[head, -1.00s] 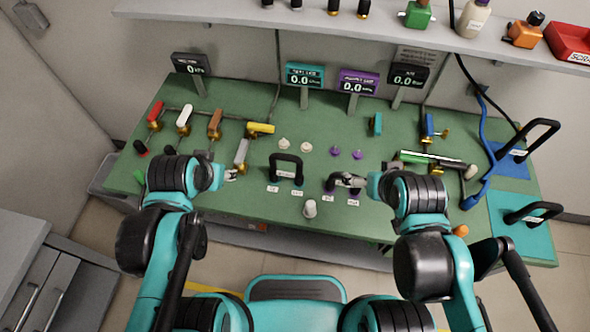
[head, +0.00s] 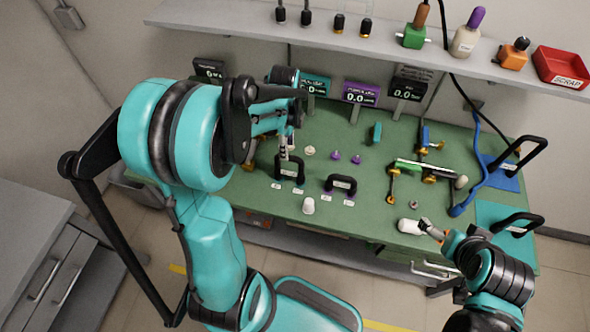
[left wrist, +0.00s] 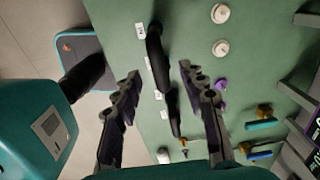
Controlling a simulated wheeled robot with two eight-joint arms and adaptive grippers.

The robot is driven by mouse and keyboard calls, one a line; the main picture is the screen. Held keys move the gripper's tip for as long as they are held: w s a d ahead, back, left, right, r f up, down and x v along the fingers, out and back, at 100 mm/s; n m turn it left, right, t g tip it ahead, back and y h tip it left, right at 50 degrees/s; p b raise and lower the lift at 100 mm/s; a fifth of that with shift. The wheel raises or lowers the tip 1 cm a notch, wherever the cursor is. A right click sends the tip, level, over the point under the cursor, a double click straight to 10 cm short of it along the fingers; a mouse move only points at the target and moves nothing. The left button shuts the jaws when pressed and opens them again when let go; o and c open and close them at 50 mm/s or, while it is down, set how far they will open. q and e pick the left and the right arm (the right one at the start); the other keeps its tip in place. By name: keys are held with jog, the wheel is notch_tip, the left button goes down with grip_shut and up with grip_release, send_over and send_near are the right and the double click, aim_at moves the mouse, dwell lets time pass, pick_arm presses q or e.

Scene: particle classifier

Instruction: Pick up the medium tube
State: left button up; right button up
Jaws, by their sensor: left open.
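Two black arched tubes stand on the green bench, a left one (head: 290,168) and a right one (head: 341,184), with small white labels in front. I cannot tell which is the medium tube. In the left wrist view the left arch (left wrist: 155,48) and the right arch (left wrist: 173,110) lie one below the other, between the spread fingers. My left gripper (head: 286,148) is open and empty, above the left arch; it also shows in the left wrist view (left wrist: 160,72). My right gripper (head: 432,232) is at the bench's front right, beside a white cylinder (head: 409,226); its jaws are unclear.
A white cone-shaped piece (head: 308,206) stands in front of the arches; pale and purple knobs (head: 335,155) stand behind. Blue and teal (head: 490,214) pads with larger black arches are at right. Display posts (head: 361,92) and a shelf (head: 375,38) are at the back.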

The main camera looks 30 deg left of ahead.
pick_arm(q)
jog(key=f, duration=0.1)
jog(key=f+b, duration=0.1)
jog(key=f, duration=0.3)
jog(key=shift+d+b, duration=0.35)
jog(key=shift+d, duration=0.05)
jog(key=shift+f, duration=0.35)
jog(key=shift+r, duration=0.1)
jog(key=shift+c, duration=0.4)
grip_shut()
